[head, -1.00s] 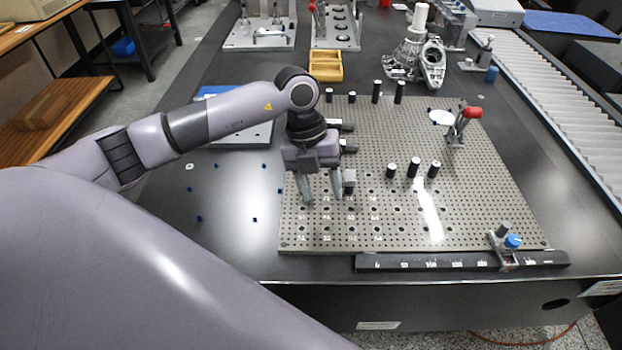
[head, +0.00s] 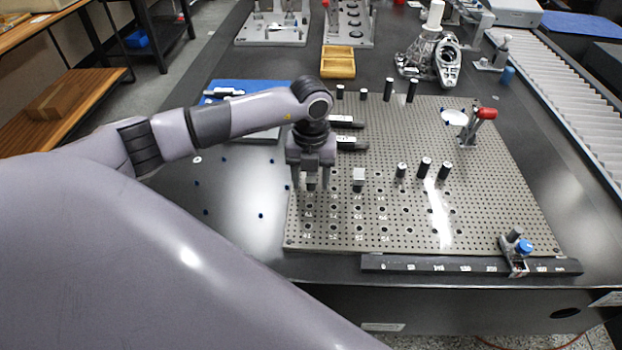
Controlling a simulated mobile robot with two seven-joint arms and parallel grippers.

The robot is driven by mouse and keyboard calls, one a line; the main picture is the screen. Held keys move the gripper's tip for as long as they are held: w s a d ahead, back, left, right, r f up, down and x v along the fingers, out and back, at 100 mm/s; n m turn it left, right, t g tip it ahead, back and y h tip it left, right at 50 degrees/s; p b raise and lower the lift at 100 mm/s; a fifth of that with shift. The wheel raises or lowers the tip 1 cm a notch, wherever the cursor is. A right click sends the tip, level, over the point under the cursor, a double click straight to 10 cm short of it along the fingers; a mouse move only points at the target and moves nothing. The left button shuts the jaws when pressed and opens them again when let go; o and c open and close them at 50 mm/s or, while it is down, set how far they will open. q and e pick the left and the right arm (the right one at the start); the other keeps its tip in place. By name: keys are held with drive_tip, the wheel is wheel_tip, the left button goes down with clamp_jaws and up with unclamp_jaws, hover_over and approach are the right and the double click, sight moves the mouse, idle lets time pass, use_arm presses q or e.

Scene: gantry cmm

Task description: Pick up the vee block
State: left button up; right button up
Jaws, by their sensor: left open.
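My left gripper (head: 311,187) is open and points down over the left part of the perforated plate (head: 480,215). A small grey block (head: 311,181) shows between its two fingers, partly hidden by the gripper; I cannot tell whether the fingers touch it. A second small block (head: 359,179), with a light grey top and dark lower part, stands on the plate just right of the gripper, apart from it. The shape of a vee is too small to make out on either block. My right gripper is not in view.
Black posts (head: 424,168) stand right of the gripper. Dark bars (head: 352,143) lie behind it. A red-handled clamp (head: 486,115) stands at the plate's right, and a black scale rail (head: 440,265) runs along its front. The front left of the plate is open.

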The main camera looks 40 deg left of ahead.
use_arm(q)
clamp_jaws()
drive_tip(key=shift+r, duration=0.1)
